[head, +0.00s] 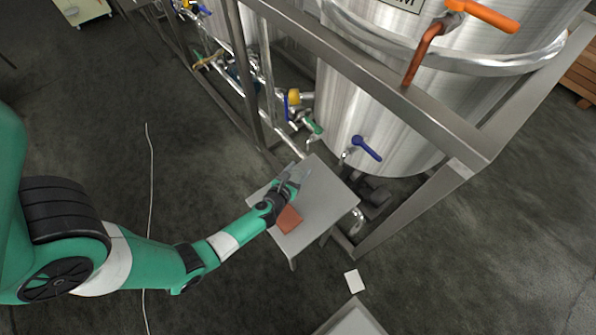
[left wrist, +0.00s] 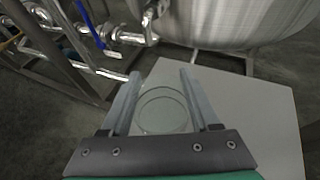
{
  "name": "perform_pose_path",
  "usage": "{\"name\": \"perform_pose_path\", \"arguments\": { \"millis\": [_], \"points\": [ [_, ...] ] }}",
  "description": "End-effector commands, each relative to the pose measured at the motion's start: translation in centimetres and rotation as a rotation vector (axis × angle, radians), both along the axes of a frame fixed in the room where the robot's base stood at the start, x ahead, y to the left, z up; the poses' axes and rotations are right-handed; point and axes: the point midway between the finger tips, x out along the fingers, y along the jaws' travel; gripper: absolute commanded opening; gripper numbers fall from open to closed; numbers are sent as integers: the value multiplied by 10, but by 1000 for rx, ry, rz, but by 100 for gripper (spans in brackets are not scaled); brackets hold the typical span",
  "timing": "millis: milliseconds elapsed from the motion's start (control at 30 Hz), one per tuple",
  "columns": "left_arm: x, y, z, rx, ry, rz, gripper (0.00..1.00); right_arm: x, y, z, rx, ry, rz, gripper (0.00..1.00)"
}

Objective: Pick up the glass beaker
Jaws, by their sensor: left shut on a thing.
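The glass beaker (left wrist: 162,108) is a clear round vessel, seen in the left wrist view between the two fingers of my left gripper (left wrist: 160,90). The fingers lie on either side of it, shut on it. The pale table (left wrist: 262,115) is below; I cannot tell whether the beaker touches it. In the head view my left gripper (head: 290,183) is over the table's far left part. The beaker is too small and faint to make out clearly there. My right gripper is not in view.
A reddish-brown block (head: 288,219) lies on the table beside my left wrist. A large steel tank (head: 345,110) with a blue-handled valve (head: 366,148) and a metal frame (head: 385,230) stand close behind the table. A white square (head: 354,280) lies on the floor.

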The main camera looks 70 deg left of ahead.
Motion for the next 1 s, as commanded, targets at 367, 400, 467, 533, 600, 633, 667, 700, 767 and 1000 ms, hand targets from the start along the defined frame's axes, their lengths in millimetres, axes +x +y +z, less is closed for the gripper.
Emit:
{"name": "perform_pose_path", "arguments": {
  "millis": [367,400,467,533,600,633,667,700,767,1000],
  "points": [
    [-60,-53,88,1,5,-8,7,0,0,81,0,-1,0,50],
    [-69,-62,92,0,6,-9,7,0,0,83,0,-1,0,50],
    [-79,-72,99,0,2,-10,7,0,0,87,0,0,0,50],
    [-91,-80,105,1,2,-10,7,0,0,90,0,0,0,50],
    [-97,-86,107,0,2,-7,7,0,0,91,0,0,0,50],
    [-99,-88,108,-1,1,-5,7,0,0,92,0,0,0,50],
    [-101,-89,109,0,2,-5,7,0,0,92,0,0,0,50],
    [-103,-90,110,1,0,-4,7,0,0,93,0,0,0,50],
    [-105,-92,110,1,-1,-2,7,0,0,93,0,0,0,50],
    [-109,-88,110,3,5,22,7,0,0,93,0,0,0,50]
  ]
}}
